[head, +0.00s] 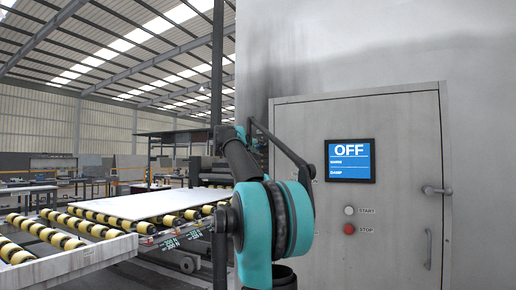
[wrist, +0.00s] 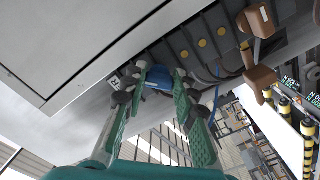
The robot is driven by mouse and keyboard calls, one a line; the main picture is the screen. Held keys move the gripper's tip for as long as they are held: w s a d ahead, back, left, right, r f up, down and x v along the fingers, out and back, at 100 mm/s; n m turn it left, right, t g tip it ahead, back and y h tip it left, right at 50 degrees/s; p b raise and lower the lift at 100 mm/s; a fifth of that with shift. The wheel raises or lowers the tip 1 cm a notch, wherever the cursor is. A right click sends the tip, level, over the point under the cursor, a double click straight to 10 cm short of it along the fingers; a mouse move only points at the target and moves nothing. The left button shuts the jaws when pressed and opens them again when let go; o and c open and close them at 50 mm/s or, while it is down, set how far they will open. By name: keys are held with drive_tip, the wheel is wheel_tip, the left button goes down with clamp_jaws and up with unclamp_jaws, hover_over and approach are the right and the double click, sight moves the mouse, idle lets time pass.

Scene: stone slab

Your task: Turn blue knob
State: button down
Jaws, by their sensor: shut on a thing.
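The blue knob (wrist: 158,77) shows in the wrist view, near the top end of my gripper's fingers, on the grey machine surface. My gripper (wrist: 160,88) has teal fingers with dark joints, one on each side of the knob, and is shut on it. The fingers hide part of the knob, so I cannot tell its turn angle. In the head view my teal arm stands in front of the grey cabinet, and the knob and gripper are hidden behind it.
The cabinet door (head: 397,125) carries a screen (head: 349,161) reading OFF, a white START button (head: 349,211), a red STOP button (head: 350,230) and a lever handle (head: 437,190). A roller conveyor (head: 60,238) with a pale slab (head: 150,203) is on the left.

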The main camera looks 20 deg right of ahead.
drive_tip(key=m, duration=0.6)
drive_tip(key=shift+w+f+m, duration=0.1)
drive_tip(key=shift+m, duration=0.3)
idle(0.4)
drive_tip(key=c, duration=1.2)
unclamp_jaws()
drive_tip(key=shift+a, duration=0.15)
drive_tip(key=v, duration=1.2)
